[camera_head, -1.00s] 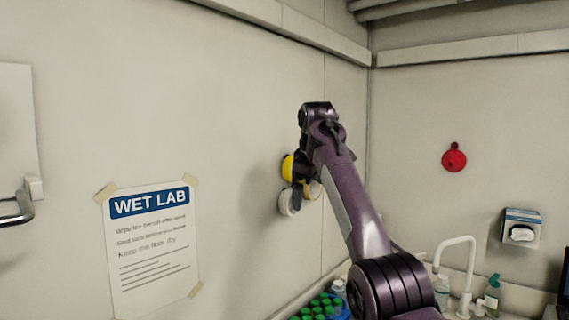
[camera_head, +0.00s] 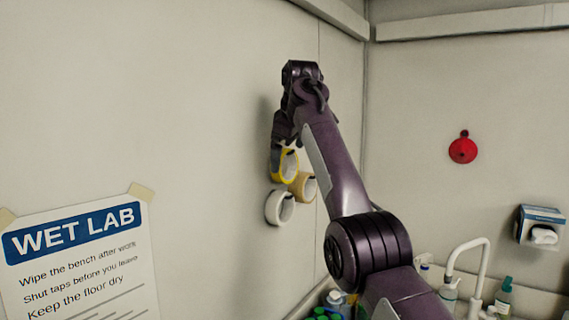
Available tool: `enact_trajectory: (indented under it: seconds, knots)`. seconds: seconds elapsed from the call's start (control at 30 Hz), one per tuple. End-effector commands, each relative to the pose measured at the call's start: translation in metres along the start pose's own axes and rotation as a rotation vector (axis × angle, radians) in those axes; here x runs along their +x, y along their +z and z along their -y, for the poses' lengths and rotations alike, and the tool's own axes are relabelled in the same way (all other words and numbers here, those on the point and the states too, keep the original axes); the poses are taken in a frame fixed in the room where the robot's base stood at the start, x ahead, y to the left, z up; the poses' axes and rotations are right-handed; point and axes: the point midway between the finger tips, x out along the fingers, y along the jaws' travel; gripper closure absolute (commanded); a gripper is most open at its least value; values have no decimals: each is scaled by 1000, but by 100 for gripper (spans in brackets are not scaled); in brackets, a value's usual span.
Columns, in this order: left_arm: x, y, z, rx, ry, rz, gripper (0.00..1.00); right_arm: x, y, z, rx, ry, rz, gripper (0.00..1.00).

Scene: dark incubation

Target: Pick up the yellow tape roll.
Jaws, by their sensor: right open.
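The yellow tape roll (camera_head: 291,164) hangs on the left wall, its upper left part hidden behind my right gripper. A tan tape roll (camera_head: 309,188) hangs just below it to the right, and a white tape roll (camera_head: 272,208) hangs below it to the left. My right gripper (camera_head: 281,145) is open, pointing down at the top of the yellow roll. I cannot tell whether a finger touches the roll or reaches into its hole. My left gripper is not in view.
A WET LAB notice (camera_head: 80,255) is taped to the wall at the lower left. A red funnel-like item (camera_head: 463,150) and a tissue box (camera_head: 539,225) are on the right wall. A white tap (camera_head: 482,258), bottles and green-capped tubes (camera_head: 322,316) stand below.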

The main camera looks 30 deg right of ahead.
Motion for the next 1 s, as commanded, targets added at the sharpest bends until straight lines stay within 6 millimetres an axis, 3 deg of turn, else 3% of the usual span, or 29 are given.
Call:
enact_trajectory:
  seconds: [0.1,0.23,0.5,0.57,0.9,1.0]
  knots:
    - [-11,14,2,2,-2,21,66,17,1,-2,0,-3,5,0]
    - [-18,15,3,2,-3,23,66,36,1,-1,0,-4,5,0]
    - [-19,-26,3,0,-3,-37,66,46,2,-1,1,-1,1,0]
    - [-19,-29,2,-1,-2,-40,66,46,2,-1,1,-1,1,0]
    - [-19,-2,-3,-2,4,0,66,46,2,-1,0,-2,2,40]
    - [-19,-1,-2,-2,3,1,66,46,2,-1,0,-2,2,40]
